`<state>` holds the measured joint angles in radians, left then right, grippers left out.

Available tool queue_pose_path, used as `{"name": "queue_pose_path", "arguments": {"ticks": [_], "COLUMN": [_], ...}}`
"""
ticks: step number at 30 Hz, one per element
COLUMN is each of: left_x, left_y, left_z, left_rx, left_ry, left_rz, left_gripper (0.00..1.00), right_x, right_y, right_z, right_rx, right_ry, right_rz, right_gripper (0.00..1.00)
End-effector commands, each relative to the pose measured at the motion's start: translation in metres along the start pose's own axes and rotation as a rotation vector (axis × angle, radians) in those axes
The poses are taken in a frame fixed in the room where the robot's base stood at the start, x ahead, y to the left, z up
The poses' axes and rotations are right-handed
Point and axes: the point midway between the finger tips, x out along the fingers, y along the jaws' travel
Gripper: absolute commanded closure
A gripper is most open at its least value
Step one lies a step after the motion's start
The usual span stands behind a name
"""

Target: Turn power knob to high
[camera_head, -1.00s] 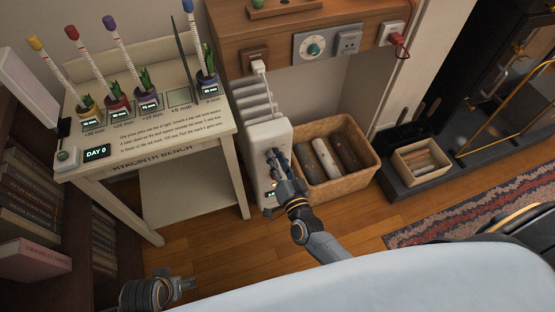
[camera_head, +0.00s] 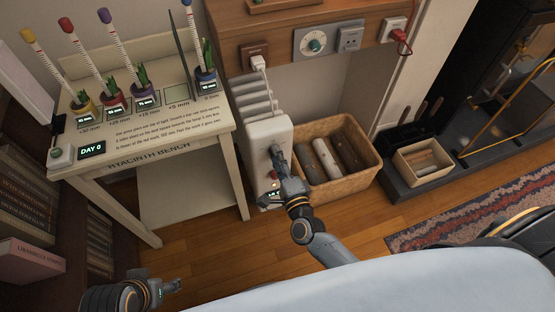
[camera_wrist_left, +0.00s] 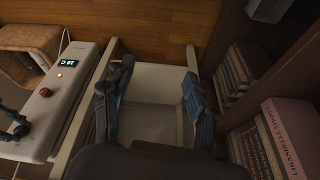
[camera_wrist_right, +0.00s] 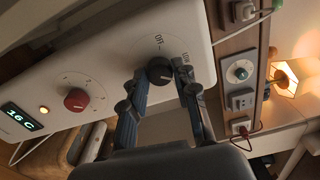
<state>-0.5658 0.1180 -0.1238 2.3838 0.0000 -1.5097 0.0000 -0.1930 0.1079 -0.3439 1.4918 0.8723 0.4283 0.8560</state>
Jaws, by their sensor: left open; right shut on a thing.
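The white heater (camera_head: 256,130) stands on the floor beside the bench. The right wrist view shows its black knob (camera_wrist_right: 159,71) with small lettering around it, one label reading OFF; I cannot tell its exact setting. A red knob (camera_wrist_right: 76,99) and a display reading 16 C (camera_wrist_right: 21,116) are on the same panel. My right gripper (camera_head: 279,153) is at the heater's panel, its fingertips (camera_wrist_right: 160,80) on either side of the black knob and shut on it. My left gripper (camera_head: 178,287) is open and empty, low at left; its spread fingers show in its wrist view (camera_wrist_left: 158,88).
A wicker basket of logs (camera_head: 374,160) stands right of the heater. The hyacinth bench (camera_head: 185,139) with potted plants is at left. A wooden shelf (camera_head: 283,22) with sockets and a dial runs above. A bookcase (camera_head: 95,225) is at far left. Floor in front is open.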

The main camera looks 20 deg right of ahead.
Motion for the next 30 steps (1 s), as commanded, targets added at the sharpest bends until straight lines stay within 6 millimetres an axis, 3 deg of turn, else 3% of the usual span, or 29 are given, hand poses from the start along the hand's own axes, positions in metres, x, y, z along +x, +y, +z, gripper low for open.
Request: {"name": "queue_pose_path", "arguments": {"ticks": [5,21,30], "left_x": [-0.022,-0.003,-0.001], "left_y": [-0.001,0.000,0.002], "left_z": [0.002,0.007,-0.014], "left_rx": [-0.001,-0.001,0.002], "left_ry": [0.014,0.011,0.104], "left_rz": [-0.002,-0.002,0.002], "left_gripper": [0.43,0.43,0.43], "right_x": [-0.001,-0.001,-0.001], "right_y": [0.003,0.002,0.001], "right_z": [-0.001,-0.001,-0.001], "right_rx": [0.167,0.543,0.612], "right_ry": [0.000,0.001,0.001], "right_rz": [0.001,0.001,0.002], "right_gripper": [1.00,1.00,1.00]}}
